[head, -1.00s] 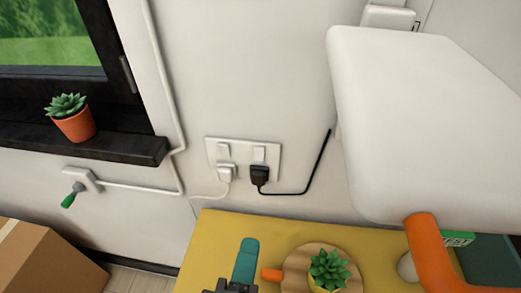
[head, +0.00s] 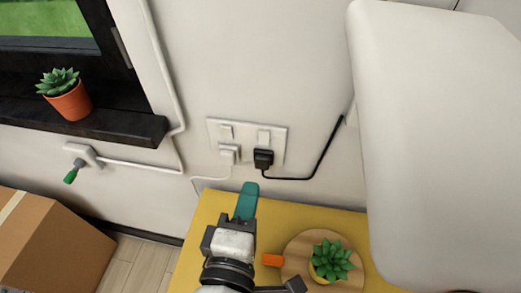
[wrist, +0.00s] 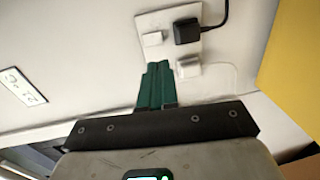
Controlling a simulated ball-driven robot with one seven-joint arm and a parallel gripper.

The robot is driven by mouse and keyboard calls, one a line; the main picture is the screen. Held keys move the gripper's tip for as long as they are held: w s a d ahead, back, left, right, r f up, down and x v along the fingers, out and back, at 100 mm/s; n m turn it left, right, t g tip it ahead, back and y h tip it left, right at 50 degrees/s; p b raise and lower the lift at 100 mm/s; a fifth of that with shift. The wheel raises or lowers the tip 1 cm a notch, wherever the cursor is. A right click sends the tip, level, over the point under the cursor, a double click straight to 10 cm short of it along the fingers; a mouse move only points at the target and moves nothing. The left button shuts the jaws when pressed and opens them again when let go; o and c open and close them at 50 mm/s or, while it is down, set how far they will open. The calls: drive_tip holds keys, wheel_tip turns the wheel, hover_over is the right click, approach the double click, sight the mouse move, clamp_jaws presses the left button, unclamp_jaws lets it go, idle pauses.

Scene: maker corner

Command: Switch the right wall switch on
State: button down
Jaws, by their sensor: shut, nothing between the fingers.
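A white wall plate (head: 245,128) carries two white rocker switches side by side, with a plug below each. The right switch (head: 264,137) is above the black plug (head: 263,158); the left switch (head: 226,132) is above a white plug (head: 229,152). I cannot tell which way either rocker is tipped. My gripper (head: 248,187) is shut and empty, its teal fingers in front of and below the plate. In the wrist view the right switch (wrist: 152,39) shows beyond the fingertips (wrist: 157,68), beside the black plug; the left switch seems hidden behind the fingers.
A yellow table top (head: 205,245) bears a round wooden board (head: 295,268) with a potted succulent (head: 330,262). A black cord (head: 318,160) runs right from the plug. A dark window sill (head: 130,125) juts out at left.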

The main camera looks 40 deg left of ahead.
sight(264, 144)
drive_tip(key=p+x, duration=0.1)
drive_tip(key=x, duration=0.8)
drive_tip(key=shift+w+a, duration=0.15)
drive_tip(key=shift+w, duration=0.2)
drive_tip(key=shift+w+a+f, duration=0.1)
drive_tip(key=shift+w+a, duration=0.05)
drive_tip(key=shift+w, duration=0.1)
drive_tip(key=shift+w+f+t+b, duration=0.15)
drive_tip(key=shift+f+t+b, duration=0.2)
drive_tip(key=shift+b, duration=0.55)
drive_tip(key=shift+r, duration=0.35)
drive_tip(key=shift+f, duration=0.1)
